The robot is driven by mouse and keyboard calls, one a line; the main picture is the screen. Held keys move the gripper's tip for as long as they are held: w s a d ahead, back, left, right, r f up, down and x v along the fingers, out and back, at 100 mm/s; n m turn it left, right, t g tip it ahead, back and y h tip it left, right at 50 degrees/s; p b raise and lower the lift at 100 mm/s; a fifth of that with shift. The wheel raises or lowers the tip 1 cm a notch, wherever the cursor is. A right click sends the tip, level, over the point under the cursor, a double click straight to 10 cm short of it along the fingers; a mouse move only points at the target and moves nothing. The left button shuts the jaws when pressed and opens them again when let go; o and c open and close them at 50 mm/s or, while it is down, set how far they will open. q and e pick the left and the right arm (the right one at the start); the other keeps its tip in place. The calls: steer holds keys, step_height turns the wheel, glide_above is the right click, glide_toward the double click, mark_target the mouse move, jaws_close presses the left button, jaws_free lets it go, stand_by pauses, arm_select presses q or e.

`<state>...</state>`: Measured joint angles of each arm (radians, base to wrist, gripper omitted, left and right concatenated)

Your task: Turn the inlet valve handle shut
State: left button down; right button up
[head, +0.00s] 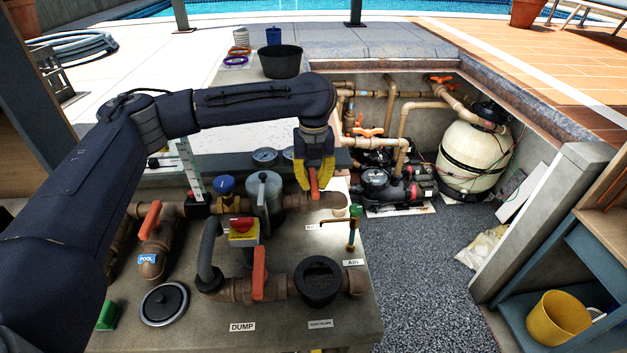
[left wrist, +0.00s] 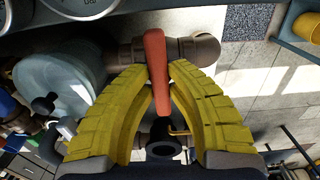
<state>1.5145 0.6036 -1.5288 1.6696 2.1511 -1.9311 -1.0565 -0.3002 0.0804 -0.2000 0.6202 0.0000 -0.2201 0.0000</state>
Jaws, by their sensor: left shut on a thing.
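My left gripper (head: 315,178) reaches down from its arm onto an orange-red valve handle (head: 313,187) on the brown pipe at the back of the bench. Its yellow fingers are shut around the handle. In the left wrist view the handle (left wrist: 156,70) sits between the fingertips (left wrist: 158,72) and lies roughly crosswise to the pipe (left wrist: 196,50). A small label below this pipe is partly hidden, so I cannot read it. Two small yellow bits at the bottom edge of the head view may be my right gripper (head: 328,351); its jaws cannot be made out.
Other orange handles stand on the POOL pipe (head: 150,221) and the DUMP pipe (head: 259,273). A grey-blue canister (head: 264,195) is close left of the gripper. The pump pit lies beyond.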

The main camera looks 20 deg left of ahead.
mark_target(313, 179)
arm_select(q)
steer(key=shift+f, duration=0.1)
stand_by(0.3)
steer(key=c, duration=1.3)
jaws_free()
step_height(313, 179, up, 12)
steer(key=shift+r, duration=0.1)
